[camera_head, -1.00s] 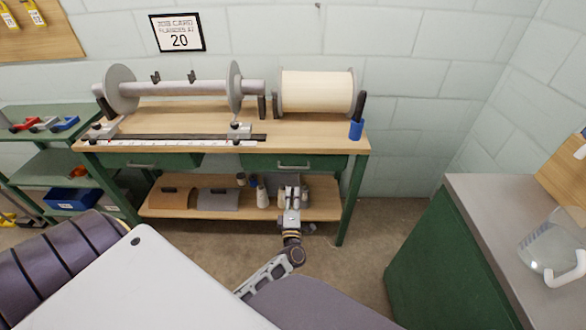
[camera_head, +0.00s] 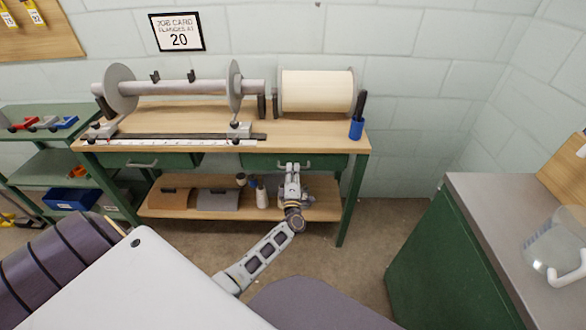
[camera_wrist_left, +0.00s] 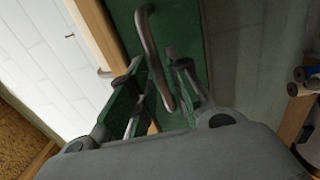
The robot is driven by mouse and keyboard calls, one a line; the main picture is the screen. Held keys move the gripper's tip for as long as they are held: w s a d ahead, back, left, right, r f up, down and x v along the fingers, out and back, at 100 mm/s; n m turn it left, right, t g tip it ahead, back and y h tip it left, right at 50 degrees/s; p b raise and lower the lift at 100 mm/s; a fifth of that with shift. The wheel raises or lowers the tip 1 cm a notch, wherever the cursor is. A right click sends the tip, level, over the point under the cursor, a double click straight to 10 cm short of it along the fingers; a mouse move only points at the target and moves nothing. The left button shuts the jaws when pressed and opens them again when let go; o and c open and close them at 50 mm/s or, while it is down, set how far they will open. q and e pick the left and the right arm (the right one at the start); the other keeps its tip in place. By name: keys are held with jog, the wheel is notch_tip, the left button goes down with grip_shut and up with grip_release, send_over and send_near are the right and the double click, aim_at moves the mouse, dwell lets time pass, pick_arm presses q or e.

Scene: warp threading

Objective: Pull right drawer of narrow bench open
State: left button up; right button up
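The narrow bench (camera_head: 225,115) has a wooden top and two green drawers under its front edge. The right drawer (camera_head: 330,162) looks shut, with a light bar handle (camera_head: 309,165) on its front. My left gripper (camera_head: 291,168) is at this handle, reaching up from below. In the left wrist view, the curved handle (camera_wrist_left: 150,40) runs between the two spread fingers of the left gripper (camera_wrist_left: 158,68), against the green drawer front (camera_wrist_left: 192,30). The fingers look open; whether either touches the handle is unclear. My right gripper is not in view.
A warp beam (camera_head: 170,88), a cream spool (camera_head: 317,91) and a blue cup (camera_head: 356,128) stand on the bench. The lower shelf (camera_head: 325,205) holds boxes and small cones. A green cabinet (camera_head: 440,250) stands at the right, with open floor between it and the bench.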

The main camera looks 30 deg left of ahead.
pick_arm(q)
jog(key=shift+x, duration=1.05)
grip_shut()
